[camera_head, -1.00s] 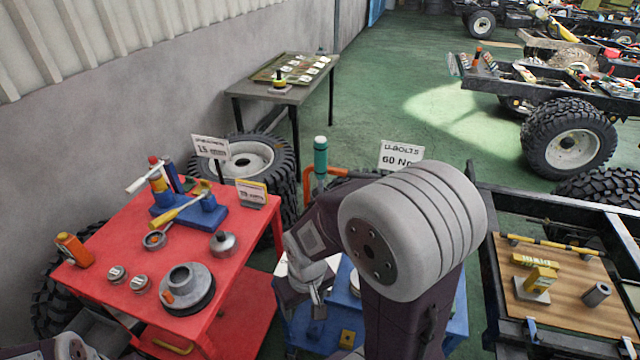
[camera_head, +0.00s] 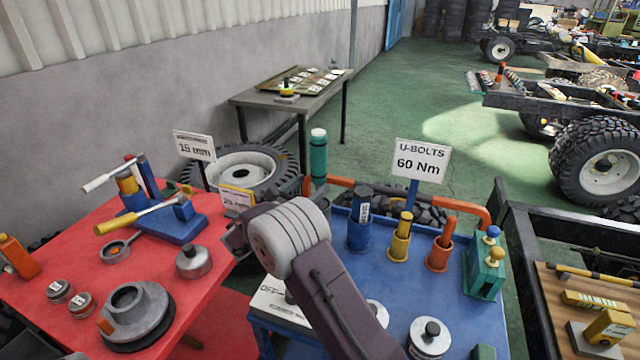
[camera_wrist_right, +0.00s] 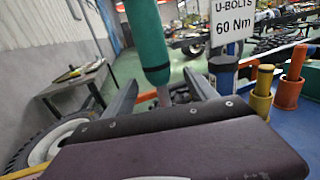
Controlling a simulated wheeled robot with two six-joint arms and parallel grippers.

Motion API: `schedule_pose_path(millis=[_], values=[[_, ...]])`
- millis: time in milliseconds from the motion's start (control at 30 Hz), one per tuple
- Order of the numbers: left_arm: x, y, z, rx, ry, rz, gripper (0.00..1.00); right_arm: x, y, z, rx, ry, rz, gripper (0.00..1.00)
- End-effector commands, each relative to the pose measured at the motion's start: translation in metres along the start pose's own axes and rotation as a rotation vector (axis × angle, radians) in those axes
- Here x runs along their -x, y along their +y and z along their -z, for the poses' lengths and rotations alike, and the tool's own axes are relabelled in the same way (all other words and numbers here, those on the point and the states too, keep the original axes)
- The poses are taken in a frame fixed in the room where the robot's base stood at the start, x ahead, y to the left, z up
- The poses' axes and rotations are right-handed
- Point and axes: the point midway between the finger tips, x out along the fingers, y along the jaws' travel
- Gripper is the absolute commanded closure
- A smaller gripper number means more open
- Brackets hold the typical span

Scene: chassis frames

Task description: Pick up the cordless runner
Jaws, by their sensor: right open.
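No tool is clearly marked as the cordless runner. On the blue cart (camera_head: 395,290), a dark-topped tool with a white label stands in a blue holder (camera_head: 358,236). Beside it are a yellow holder (camera_head: 400,246) with a yellow-handled tool and an orange holder (camera_head: 438,256) with an orange-handled tool. A teal cylinder (camera_head: 318,155) stands upright behind the cart's left back corner. My right gripper (camera_wrist_right: 160,78) is open and empty; the teal cylinder shows beyond its fingers. In the head view my wrist hides its fingers. My left gripper is out of view.
A sign (camera_head: 421,160) reads U-BOLTS 60 Nm. A green block (camera_head: 485,272) with knobs stands at the cart's right. The red table (camera_head: 215,290) holds tools and a grey flanged part. A truck frame (camera_head: 525,270) stands at the right.

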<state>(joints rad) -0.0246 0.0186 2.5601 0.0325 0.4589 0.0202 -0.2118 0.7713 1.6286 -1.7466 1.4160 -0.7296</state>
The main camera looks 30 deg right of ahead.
Motion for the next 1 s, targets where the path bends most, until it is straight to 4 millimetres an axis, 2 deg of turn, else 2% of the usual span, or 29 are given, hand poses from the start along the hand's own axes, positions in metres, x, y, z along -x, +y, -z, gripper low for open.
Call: schedule_pose_path(millis=[133,300,533,800,867,1000], values=[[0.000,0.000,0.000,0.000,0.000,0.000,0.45,-0.024,-0.001,0.001,-0.001,0.002,0.003,0.34],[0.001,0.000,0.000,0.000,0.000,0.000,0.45,-0.035,0.000,-0.001,-0.003,0.001,0.002,0.34],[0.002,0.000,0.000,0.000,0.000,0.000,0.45,-0.075,0.003,-0.002,-0.002,0.003,0.003,0.34],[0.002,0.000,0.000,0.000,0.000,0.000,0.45,-0.081,0.003,-0.002,-0.001,0.003,0.000,0.34],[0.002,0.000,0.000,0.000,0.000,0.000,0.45,-0.081,0.003,-0.002,-0.001,0.003,0.000,0.48],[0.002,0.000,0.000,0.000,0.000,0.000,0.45,-0.080,0.003,-0.002,-0.002,0.003,0.000,0.87]])
